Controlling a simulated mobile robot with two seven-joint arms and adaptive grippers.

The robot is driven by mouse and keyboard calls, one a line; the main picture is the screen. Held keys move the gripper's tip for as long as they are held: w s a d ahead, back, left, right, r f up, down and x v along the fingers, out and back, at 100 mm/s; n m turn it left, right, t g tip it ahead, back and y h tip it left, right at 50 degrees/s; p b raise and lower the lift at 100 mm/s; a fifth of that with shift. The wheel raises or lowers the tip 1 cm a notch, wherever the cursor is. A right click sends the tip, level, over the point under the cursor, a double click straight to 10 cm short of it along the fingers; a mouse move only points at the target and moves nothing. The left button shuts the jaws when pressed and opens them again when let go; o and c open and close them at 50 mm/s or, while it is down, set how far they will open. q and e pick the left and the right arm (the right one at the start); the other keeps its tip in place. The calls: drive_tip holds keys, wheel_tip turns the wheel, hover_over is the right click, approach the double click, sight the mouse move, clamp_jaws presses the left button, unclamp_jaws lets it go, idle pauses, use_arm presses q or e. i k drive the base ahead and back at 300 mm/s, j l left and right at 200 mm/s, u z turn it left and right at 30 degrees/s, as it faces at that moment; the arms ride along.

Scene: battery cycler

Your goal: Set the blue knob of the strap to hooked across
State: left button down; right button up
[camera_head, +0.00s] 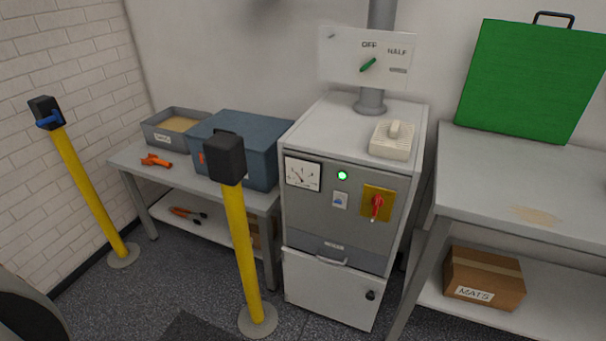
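The blue knob (49,121) sits on the front of the black head (45,106) of the left yellow post (90,195). A second yellow post (242,255) with a black head (223,158) stands nearer, in front of the blue-grey box and beside the cabinet. No strap shows across the gap between the two posts. Neither of my grippers is in view.
A grey cabinet (331,215) with a red switch (376,207) and a gauge stands behind the right post. A low table (131,157) holds a blue-grey box (247,130) and an orange tool (156,160). A workbench (480,165) is at right. Floor between the posts is clear.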

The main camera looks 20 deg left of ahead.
sight(56, 116)
drive_tip(key=u, duration=2.1)
drive_tip(key=i+j+z, duration=0.15)
drive_tip(key=z, duration=0.3)
drive_tip(key=i+j+z, duration=0.2)
drive_tip(key=z, duration=0.3)
drive_tip(key=i+j+z, duration=0.1)
drive_tip(key=j, duration=0.2)
drive_tip(key=i+j+z, duration=0.15)
drive_tip(key=j, duration=0.2)
drive_tip(key=i+j+z, duration=0.1)
drive_tip(key=j, duration=0.2)
drive_tip(key=i+j, duration=0.15)
drive_tip(key=j, duration=0.25)
drive_tip(key=i+j+z, duration=0.1)
drive_tip(key=j, duration=0.25)
drive_tip(key=i+j, duration=0.15)
drive_tip(key=j, duration=0.25)
drive_tip(key=i+j, duration=0.1)
drive_tip(key=j, duration=0.3)
drive_tip(key=i+j+z, duration=0.1)
drive_tip(key=j, duration=0.3)
